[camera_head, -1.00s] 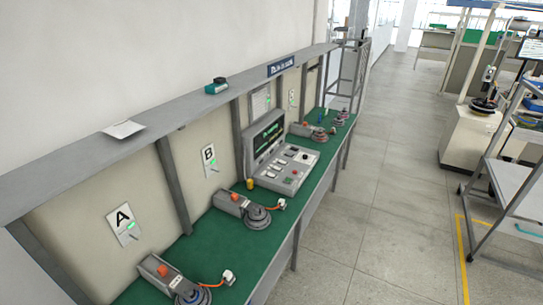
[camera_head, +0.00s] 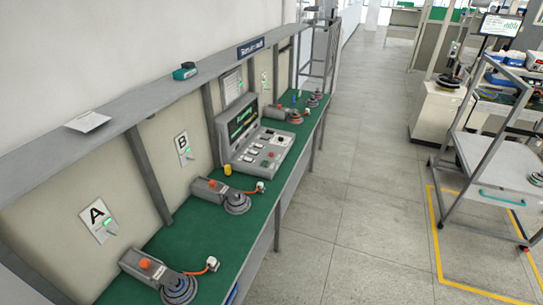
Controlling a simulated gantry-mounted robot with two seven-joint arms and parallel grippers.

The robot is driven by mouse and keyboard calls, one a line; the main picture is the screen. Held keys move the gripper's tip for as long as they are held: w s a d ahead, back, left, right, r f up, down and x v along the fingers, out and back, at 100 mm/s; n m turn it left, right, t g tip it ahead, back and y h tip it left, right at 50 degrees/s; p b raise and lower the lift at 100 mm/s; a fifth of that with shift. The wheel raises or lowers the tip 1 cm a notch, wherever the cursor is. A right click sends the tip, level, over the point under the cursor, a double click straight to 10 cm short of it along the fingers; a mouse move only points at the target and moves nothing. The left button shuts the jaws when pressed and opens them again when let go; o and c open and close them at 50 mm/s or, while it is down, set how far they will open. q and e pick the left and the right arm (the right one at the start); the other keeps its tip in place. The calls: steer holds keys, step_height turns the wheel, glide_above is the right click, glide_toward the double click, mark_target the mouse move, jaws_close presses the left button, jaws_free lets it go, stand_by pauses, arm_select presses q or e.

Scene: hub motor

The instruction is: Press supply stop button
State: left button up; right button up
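A grey control console (camera_head: 262,150) with a dark screen (camera_head: 242,122) stands on the green bench, in the upper middle of the head view. Its sloping panel carries several small buttons and a red button (camera_head: 271,155). Orange-red buttons also sit on the grey fixture boxes by station A (camera_head: 145,263) and station B (camera_head: 212,183). The labels are too small to read, so I cannot tell which one is the supply stop button. Neither of my grippers is in view.
The green bench (camera_head: 205,222) runs along the left wall beneath a grey shelf. Round motor parts (camera_head: 178,288) sit beside the fixtures. A grey cart (camera_head: 490,165) stands at right by yellow floor lines. The tiled aisle (camera_head: 345,215) between is clear.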

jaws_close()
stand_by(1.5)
